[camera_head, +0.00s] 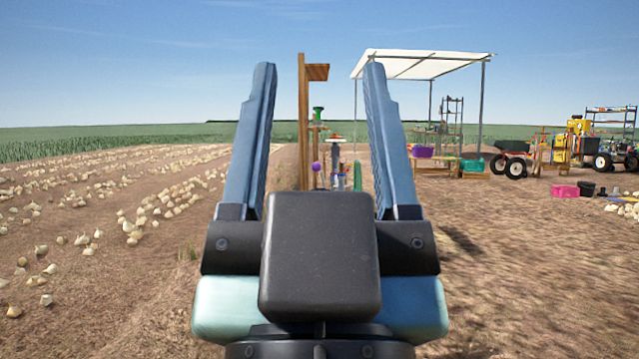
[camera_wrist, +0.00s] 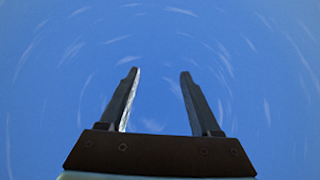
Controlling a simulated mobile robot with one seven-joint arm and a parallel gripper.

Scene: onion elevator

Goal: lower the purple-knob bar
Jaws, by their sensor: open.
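A small purple knob (camera_head: 316,166) shows in the head view, far ahead and low between my gripper's fingers, beside a wooden post (camera_head: 303,125). The bar it belongs to is too small and too far to make out. My gripper (camera_head: 319,75) is raised in front of the head camera, with both blue fingers wide apart and nothing between them. In the wrist view my gripper (camera_wrist: 160,75) points up at open sky, also empty. The lower part of the knob's stand is hidden behind my gripper.
A white canopy (camera_head: 425,64) on poles stands ahead to the right. A purple crate (camera_head: 422,151), a cart (camera_head: 514,158) and a pink crate (camera_head: 564,190) are on the right. Onions (camera_head: 150,210) lie in rows on the left. Bare soil (camera_head: 510,260) at right front is clear.

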